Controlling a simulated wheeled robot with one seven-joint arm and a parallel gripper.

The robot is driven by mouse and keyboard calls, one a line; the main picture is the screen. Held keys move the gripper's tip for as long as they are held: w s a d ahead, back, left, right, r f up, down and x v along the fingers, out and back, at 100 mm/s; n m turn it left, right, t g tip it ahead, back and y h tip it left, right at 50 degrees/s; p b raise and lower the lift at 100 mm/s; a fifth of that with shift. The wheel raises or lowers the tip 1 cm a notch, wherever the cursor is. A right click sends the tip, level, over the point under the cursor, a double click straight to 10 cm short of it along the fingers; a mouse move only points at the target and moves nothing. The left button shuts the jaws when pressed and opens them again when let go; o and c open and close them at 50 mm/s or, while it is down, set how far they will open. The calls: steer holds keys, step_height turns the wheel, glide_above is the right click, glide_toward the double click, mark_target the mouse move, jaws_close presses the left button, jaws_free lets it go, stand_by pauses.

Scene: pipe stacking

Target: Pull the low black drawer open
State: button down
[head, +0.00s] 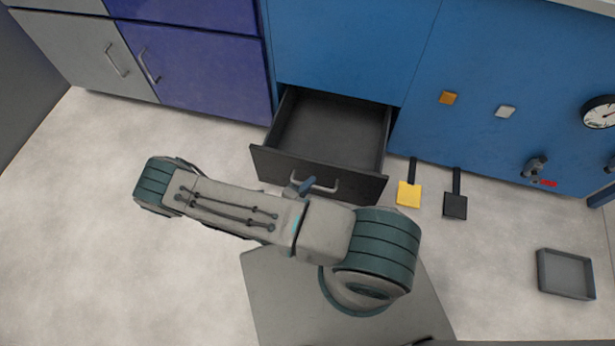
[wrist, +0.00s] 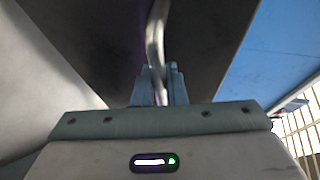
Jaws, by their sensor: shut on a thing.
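The low black drawer (head: 330,134) is pulled well out of the blue cabinet in the head view, and its inside looks empty. Its front panel (head: 268,163) carries a pale metal bar handle (head: 328,186), partly hidden by my arm. In the wrist view the handle (wrist: 155,35) runs down between the blue fingers of my gripper (wrist: 160,88), against the dark drawer front (wrist: 205,40). My gripper is shut on the handle. In the head view only a bit of my gripper (head: 305,186) shows at the handle.
The blue cabinet (head: 340,45) stands behind the drawer. A yellow pedal (head: 409,194) and a black pedal (head: 455,206) stick out low to the right of the drawer. A grey tray (head: 566,274) lies on the floor at the right. The floor at the left is clear.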

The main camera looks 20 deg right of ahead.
steer(key=shift+s+a, duration=0.2)
steer(key=c, duration=1.5)
jaws_free()
steer(key=shift+d, duration=0.1)
